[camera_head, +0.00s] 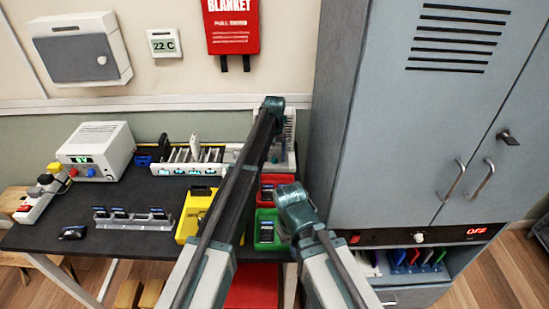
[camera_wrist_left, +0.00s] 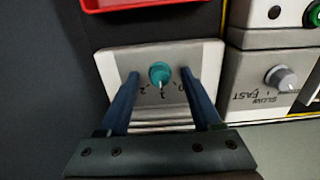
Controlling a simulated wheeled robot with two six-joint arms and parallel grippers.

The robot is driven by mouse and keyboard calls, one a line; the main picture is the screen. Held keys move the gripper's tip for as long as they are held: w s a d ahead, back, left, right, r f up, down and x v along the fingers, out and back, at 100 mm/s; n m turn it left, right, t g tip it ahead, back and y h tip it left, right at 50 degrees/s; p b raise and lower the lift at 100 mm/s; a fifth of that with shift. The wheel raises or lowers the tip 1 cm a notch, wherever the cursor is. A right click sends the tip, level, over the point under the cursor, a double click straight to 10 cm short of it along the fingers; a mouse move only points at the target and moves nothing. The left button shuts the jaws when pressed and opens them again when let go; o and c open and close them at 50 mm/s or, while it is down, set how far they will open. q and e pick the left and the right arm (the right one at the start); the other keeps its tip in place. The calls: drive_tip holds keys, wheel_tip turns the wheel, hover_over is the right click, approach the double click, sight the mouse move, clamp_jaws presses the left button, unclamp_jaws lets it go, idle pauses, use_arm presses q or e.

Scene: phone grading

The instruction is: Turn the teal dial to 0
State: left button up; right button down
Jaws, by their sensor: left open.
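The teal dial (camera_wrist_left: 160,73) sits on a pale panel (camera_wrist_left: 118,62) in the left wrist view. Its white pointer points down in that picture, toward the middle mark, which looks like 1. The 2 mark is at the pointer's left and the 0 mark at its right. My left gripper (camera_wrist_left: 160,77) is open, with one blue finger on each side of the dial and gaps visible beside it. In the head view the dial cannot be made out behind my left arm.
A grey knob (camera_wrist_left: 282,78) marked slow and fast is beside the panel, with a green button (camera_wrist_left: 313,14) above it. A red tray (camera_head: 266,194) and a green tray (camera_head: 280,228) lie near my arms. A tall grey cabinet (camera_head: 400,130) stands at the right.

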use_arm(q)
clamp_jaws()
drive_tip(key=shift+n, duration=0.4)
drive_tip(key=n, duration=0.3)
drive_tip(key=shift+n, duration=2.5)
unclamp_jaws()
